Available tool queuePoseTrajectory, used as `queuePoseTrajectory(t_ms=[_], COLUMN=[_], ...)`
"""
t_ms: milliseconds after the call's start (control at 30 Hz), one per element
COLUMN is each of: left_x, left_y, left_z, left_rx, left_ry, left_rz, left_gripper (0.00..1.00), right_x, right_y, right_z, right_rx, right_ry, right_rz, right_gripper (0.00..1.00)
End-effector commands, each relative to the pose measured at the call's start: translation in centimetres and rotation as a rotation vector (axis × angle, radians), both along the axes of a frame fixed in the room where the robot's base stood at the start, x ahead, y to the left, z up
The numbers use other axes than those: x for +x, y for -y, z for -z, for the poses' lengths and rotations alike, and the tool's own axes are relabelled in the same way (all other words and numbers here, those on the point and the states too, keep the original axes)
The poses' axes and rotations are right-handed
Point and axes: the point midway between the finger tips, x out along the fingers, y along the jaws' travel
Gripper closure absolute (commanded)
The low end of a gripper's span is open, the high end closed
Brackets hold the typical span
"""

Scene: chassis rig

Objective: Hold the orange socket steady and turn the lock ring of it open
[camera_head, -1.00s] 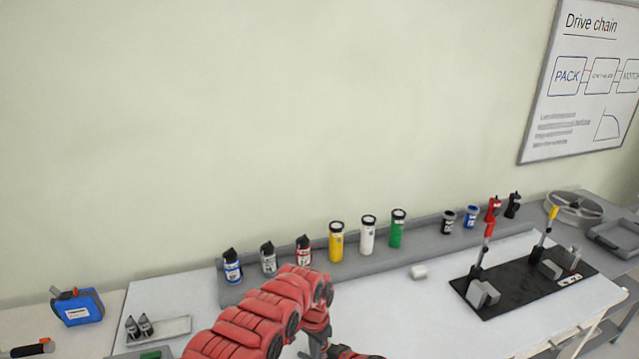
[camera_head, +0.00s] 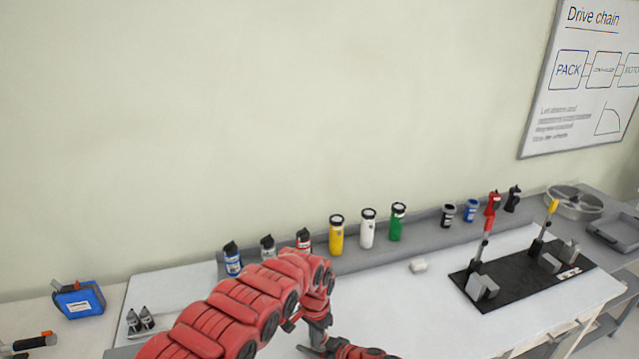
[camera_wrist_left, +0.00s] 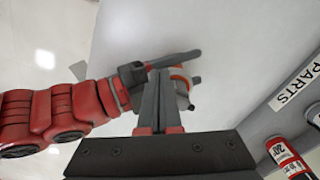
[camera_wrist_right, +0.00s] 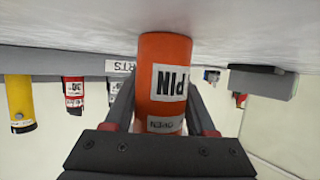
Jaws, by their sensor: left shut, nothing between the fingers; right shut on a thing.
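In the left wrist view, part of the socket (camera_wrist_left: 180,72) shows as an orange band on a grey-white body, mostly hidden behind fingers. My left gripper (camera_wrist_left: 155,80) is shut and empty, its fingertips over or beside the socket; contact cannot be told. The lock ring is not clearly distinguishable. In the head view the socket is not clearly visible.
A grey shelf (camera_head: 362,262) along the wall holds several bottles and canisters, including a yellow canister (camera_head: 336,235). A black mat (camera_head: 510,282) with upright tools lies at right. A small white piece (camera_head: 418,266) lies on the bench. A blue box (camera_head: 78,300) stands at left.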

Motion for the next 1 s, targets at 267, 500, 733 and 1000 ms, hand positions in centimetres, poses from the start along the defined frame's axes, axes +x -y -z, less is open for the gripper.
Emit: queuePoseTrajectory(t_ms=[267,500,733,1000], left_x=[0.1,0.0,0.0,0.0], left_y=[-0.2,-0.2,-0.2,-0.2], left_z=[-3.3,-3.6,-3.5,-3.5], left_rx=[0.003,0.003,0.003,0.003], left_ry=[0.001,-0.002,-0.002,-0.002], left_rz=[-0.002,-0.003,-0.003,-0.002], left_gripper=[1.00,1.00,1.00,1.00], right_x=[0.1,0.1,0.2,0.1], right_y=[0.3,0.3,0.3,0.3], right_z=[0.1,0.0,0.0,0.0], right_rx=[-0.002,-0.002,-0.002,-0.002], right_ry=[0.000,0.000,0.000,0.000], right_rz=[0.005,0.006,0.006,0.006], right_gripper=[1.00,1.00,0.33,0.09])
